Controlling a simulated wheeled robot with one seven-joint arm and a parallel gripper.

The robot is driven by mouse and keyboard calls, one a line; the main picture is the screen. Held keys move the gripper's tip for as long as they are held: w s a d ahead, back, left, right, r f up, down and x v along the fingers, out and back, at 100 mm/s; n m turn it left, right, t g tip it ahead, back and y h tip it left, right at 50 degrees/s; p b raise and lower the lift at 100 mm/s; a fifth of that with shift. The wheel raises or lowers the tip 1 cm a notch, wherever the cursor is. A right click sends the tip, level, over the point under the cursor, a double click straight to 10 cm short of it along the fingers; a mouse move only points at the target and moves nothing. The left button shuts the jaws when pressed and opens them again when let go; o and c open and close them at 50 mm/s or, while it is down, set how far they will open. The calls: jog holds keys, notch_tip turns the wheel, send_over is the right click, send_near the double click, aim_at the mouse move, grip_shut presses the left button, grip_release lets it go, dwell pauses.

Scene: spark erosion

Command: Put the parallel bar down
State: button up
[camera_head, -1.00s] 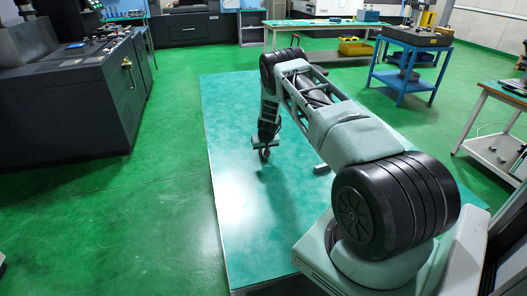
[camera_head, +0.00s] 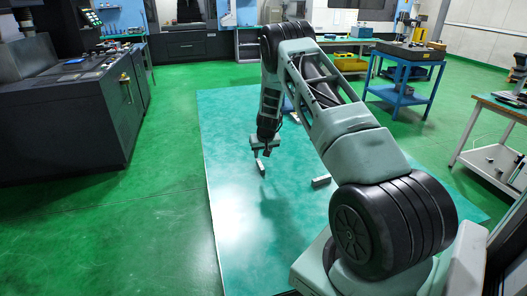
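My gripper (camera_head: 260,158) hangs low over the teal table top, left of the middle, pointing down. A small grey piece (camera_head: 261,168) shows right at its fingertips; it looks like a bar, but it is too small to tell whether the fingers grip it or whether it touches the table. A short grey bar (camera_head: 321,181) lies on the teal table (camera_head: 235,230), to the right of my gripper and apart from it. I cannot tell which of these is the parallel bar.
The table top left of and in front of my gripper is clear. My arm hides part of its right and far side. A dark machine (camera_head: 60,110) stands on the left. A blue stand (camera_head: 405,75) and a workbench (camera_head: 500,115) stand on the right.

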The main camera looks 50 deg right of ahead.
jog(key=a+r+n+y, duration=0.1)
jog(key=a+r, duration=0.3)
jog(key=a, duration=0.2)
jog(key=w+a+r+n+y, duration=0.1)
jog(key=a+r, duration=0.2)
jog(key=a, duration=0.4)
jog(key=a+r+n, duration=0.1)
jog(key=a+r, duration=0.3)
jog(key=a, duration=0.2)
jog(key=s+a+r+n+g+y, duration=0.15)
jog(key=s+a+r, duration=0.25)
jog(key=a, duration=0.7)
jog(key=s+a+r+n+y, duration=0.1)
jog(key=s+a+r+n, duration=0.2)
jog(key=a, duration=0.8)
jog(key=s+a+r+n+g, duration=0.15)
jog(key=s+a+r, duration=0.25)
jog(key=s+a, duration=0.7)
jog(key=s+r+n+g+h, duration=0.1)
jog(key=s+n, duration=0.4)
jog(key=s, duration=1.5)
jog(key=shift+a+r, duration=0.35)
jog(key=shift+r, duration=0.05)
jog(key=shift+s+h, duration=0.1)
jog(key=shift+h, duration=0.15)
